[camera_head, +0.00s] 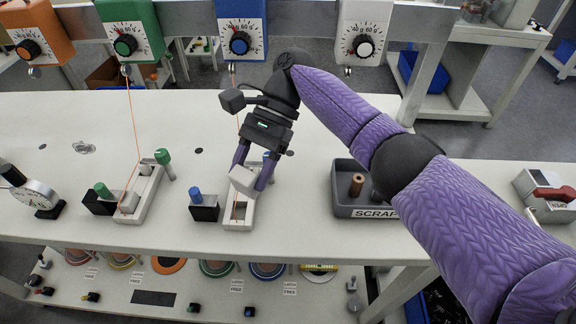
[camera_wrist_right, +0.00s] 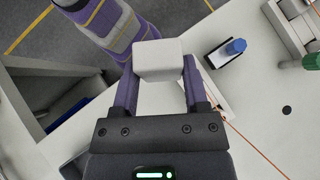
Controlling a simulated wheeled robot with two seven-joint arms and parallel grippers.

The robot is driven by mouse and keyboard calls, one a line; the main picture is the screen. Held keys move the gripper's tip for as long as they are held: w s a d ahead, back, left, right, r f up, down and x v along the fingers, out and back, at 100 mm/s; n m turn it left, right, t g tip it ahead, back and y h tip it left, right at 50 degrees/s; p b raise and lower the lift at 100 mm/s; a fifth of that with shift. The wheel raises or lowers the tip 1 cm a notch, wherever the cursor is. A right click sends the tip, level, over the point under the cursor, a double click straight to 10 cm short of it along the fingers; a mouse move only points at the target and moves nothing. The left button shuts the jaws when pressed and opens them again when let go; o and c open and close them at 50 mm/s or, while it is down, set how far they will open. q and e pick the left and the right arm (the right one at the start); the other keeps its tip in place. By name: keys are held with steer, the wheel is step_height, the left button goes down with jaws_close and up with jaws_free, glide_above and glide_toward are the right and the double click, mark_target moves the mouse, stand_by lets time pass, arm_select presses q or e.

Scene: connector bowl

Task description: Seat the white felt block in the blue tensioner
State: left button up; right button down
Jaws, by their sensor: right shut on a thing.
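My right gripper (camera_head: 254,181) is shut on the white felt block (camera_head: 243,179) and holds it over the white channel base below the blue tensioner (camera_head: 241,28). In the right wrist view the block (camera_wrist_right: 158,60) sits between the fingertips of my right gripper (camera_wrist_right: 157,75). The white channel base (camera_head: 239,214) lies on the table with an orange thread running up from it to the blue tensioner. The gripper and block partly hide this base. Whether the block touches the base cannot be told. My left gripper is not in view.
A blue-capped peg (camera_head: 196,196) stands at a black holder (camera_head: 204,212) just left of the base. The green station's white base (camera_head: 142,192) is further left. A grey SCRAP tray (camera_head: 345,199) stands to the right. A dial gauge (camera_head: 36,196) is at the far left.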

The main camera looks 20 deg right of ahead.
mark_target(228, 176)
steer(key=a+m+t+y, duration=0.1)
steer(key=m, duration=0.1)
steer(key=a+f+m+t+y, duration=0.1)
steer(key=m+t, duration=0.1)
steer(key=w+a+m+t+y+p, duration=0.1)
steer(key=m, duration=0.1)
steer(key=shift+w+a+f+m+t+y, duration=0.1)
steer(key=shift+a+f+m+t+y, duration=0.25)
steer(key=shift+f+m+t+y, duration=0.05)
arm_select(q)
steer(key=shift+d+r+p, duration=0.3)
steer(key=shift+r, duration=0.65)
arm_select(e)
steer(key=f+m+t, duration=0.1)
steer(key=w+d+f+m+t, duration=0.1)
steer(key=m+t, duration=0.1)
steer(key=d+f+m+t, duration=0.1)
steer(key=m+t, duration=0.1)
steer(key=shift+w+f, duration=0.1)
steer(key=shift+w, duration=0.2)
